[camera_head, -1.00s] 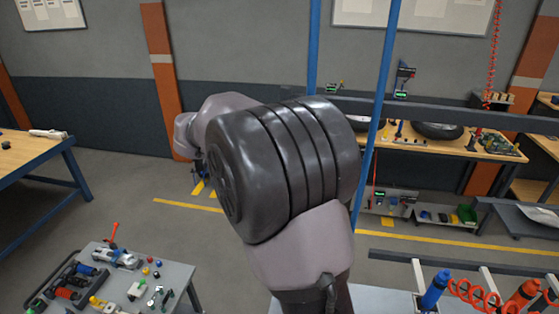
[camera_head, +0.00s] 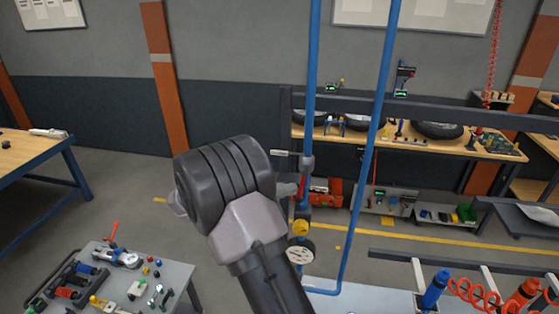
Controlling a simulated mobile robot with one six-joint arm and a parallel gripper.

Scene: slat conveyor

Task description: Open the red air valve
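The red air valve handle (camera_head: 301,187) shows as a small upright red piece on the left blue air pipe (camera_head: 311,110). A yellow part (camera_head: 300,228) and a round gauge (camera_head: 300,254) sit below it on the same line. My arm reaches up from the bottom, and its thick dark joint is left of the pipe. A grey end part that looks like my gripper (camera_head: 287,190) sticks out right of that joint, close to the handle's left side. My fingers are mostly hidden or too small, so I cannot tell whether they touch the handle.
A second blue pipe (camera_head: 370,150) runs upright to the right. A workbench (camera_head: 455,148) with tyres stands behind. A grey tool table (camera_head: 178,277) is at lower left. Open floor lies at left.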

